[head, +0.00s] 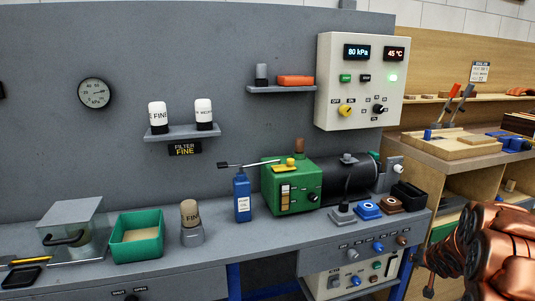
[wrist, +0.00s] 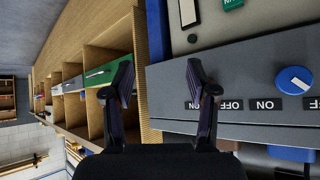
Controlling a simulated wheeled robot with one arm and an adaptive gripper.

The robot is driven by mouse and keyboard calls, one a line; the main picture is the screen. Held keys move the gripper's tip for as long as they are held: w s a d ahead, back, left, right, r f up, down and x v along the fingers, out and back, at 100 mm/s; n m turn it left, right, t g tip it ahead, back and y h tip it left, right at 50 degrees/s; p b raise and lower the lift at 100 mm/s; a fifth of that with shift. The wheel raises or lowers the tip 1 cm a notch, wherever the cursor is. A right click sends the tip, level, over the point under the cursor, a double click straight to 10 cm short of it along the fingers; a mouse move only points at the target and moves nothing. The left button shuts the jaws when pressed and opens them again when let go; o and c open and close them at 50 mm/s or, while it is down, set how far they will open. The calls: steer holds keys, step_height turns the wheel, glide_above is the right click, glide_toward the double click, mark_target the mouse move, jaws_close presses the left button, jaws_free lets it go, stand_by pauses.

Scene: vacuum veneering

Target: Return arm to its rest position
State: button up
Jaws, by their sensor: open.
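My arm, copper-coloured, shows at the lower right of the head view, in front of the right end of the bench. In the wrist view my gripper (wrist: 160,78) is open, its two dark fingers apart with nothing between them. Behind the fingers are the grey bench front with OFF and ON labels and a blue knob (wrist: 295,80), and wooden shelf compartments (wrist: 103,35) at the left. The wrist picture is turned on its side.
The grey bench (head: 275,240) carries a green and black pump (head: 290,187), a blue bottle (head: 242,195), a green tray (head: 137,247) and a lidded container (head: 72,228). A control panel (head: 335,90) reads 80 kPa and 45 °C. A wooden workbench (head: 485,155) stands at the right.

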steer(key=s+a+r+n+g+p, duration=0.1)
steer(key=s+a+r+g+p, duration=0.1)
steer(key=s+a+r+p, duration=0.6)
steer(key=s+a+r+g+p, duration=0.2)
steer(key=s+a+r, duration=0.4)
steer(key=r, duration=0.6)
steer(key=s+a+r+n+g+y+p, duration=0.1)
steer(key=s+a+r+g+p, duration=0.1)
steer(key=s+a+r+p, duration=0.2)
steer(key=s+a+r+n+g+y+p, duration=0.1)
steer(key=s+a+r+p, duration=0.3)
steer(key=s+a, duration=0.6)
steer(key=s+a+r+n+g+y+p, duration=0.1)
steer(key=s+a+r, duration=0.5)
steer(key=s, duration=1)
steer(key=a+n+g+p, duration=0.1)
steer(key=g+p, duration=0.1)
steer(key=p, duration=0.1)
steer(key=shift+a+r+p, duration=0.15)
steer(key=shift+a+p, duration=0.2)
steer(key=shift+s, duration=0.1)
